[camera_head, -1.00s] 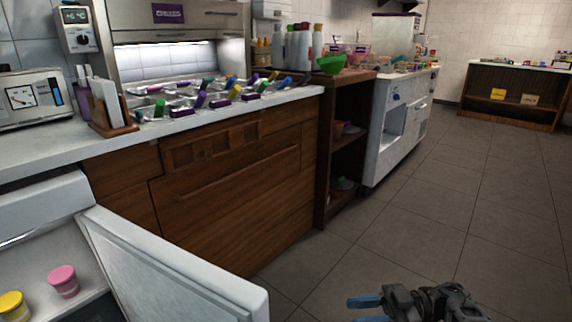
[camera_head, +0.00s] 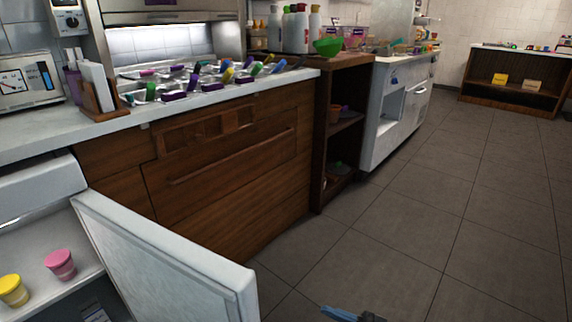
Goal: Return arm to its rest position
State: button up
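My gripper (camera_head: 345,315) shows only as a small blue-tipped part at the bottom edge of the head view, low over the floor in front of the counter. The rest of the gripper and my arm are cut off below the frame. I cannot tell whether its fingers are apart or together, and no held object is visible.
An open white door (camera_head: 165,262) of a low fridge stands at lower left, left of my gripper. Inside are a pink cup (camera_head: 60,264) and a yellow cup (camera_head: 13,290). A wooden counter (camera_head: 215,185) runs behind. The tiled floor (camera_head: 430,230) at right is clear.

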jog(key=s+d+r+m+t+h, duration=0.1)
jog(key=s+m+t+h, duration=0.4)
jog(key=s, duration=0.3)
jog(key=s+d+r+m+t+h, duration=0.15)
jog(key=s+m+t+h, duration=0.25)
jog(key=s+t, duration=0.4)
jog(key=s+d+r+m+g+h, duration=0.2)
jog(key=s+d+r+m+h, duration=0.3)
jog(key=s, duration=0.5)
jog(key=s+d+r+m+g+h, duration=0.1)
jog(key=s+d+r+m+h, duration=0.25)
jog(key=s+r+h, duration=0.5)
jog(key=s+d+r+g+y+p, duration=0.1)
jog(key=s+r+y+p, duration=0.1)
jog(key=r+p, duration=1.9)
jog(key=shift+s+r+n+g+y+p, duration=0.35)
jog(key=shift+s+r, duration=0.15)
jog(key=shift+s, duration=0.1)
jog(key=shift+d, duration=0.2)
